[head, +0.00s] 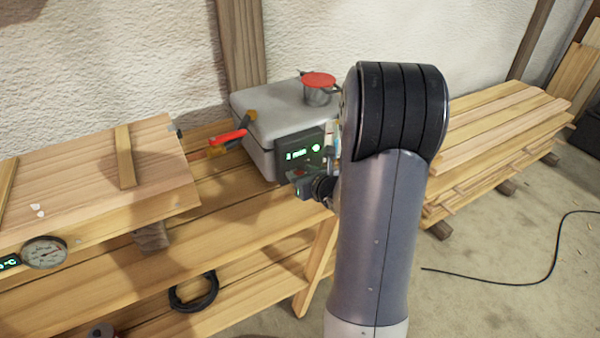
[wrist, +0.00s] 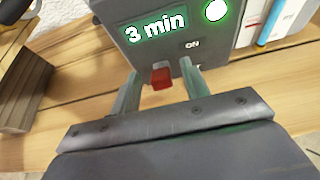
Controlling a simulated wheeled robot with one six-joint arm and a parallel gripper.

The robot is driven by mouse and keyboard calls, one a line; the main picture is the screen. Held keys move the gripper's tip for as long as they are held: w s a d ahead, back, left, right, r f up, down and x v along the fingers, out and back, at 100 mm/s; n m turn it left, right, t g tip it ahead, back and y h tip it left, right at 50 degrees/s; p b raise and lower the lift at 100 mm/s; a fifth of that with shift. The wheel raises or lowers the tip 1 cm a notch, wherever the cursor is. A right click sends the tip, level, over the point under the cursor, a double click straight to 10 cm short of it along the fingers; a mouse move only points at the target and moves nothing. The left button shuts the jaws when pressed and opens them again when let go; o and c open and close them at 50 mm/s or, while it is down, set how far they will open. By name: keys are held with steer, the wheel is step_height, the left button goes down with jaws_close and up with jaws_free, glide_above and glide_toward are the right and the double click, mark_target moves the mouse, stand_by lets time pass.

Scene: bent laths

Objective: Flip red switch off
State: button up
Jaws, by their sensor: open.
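The red switch (wrist: 161,78) is on the lower front of a dark control panel (wrist: 165,35) in the wrist view. An "ON" label is printed to the right above it, and the panel display reads "3 min" beside a lit round green-white light (wrist: 216,10). My gripper (wrist: 163,80) is open, with one finger on each side of the switch in the picture. I cannot tell whether either finger touches it. In the head view the panel (head: 300,150) is on the grey box (head: 270,120), and my gripper (head: 301,186) is just below it, partly hidden by my arm.
The box stands on a wooden bench (head: 240,215). Left are a wooden board (head: 80,180) and a dial gauge (head: 44,252). A lath stack (head: 490,140) lies right.

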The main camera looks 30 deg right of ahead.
steer(key=shift+w+f, duration=0.25)
steer(key=shift+w, duration=0.3)
steer(key=shift+c, duration=0.4)
jaws_close()
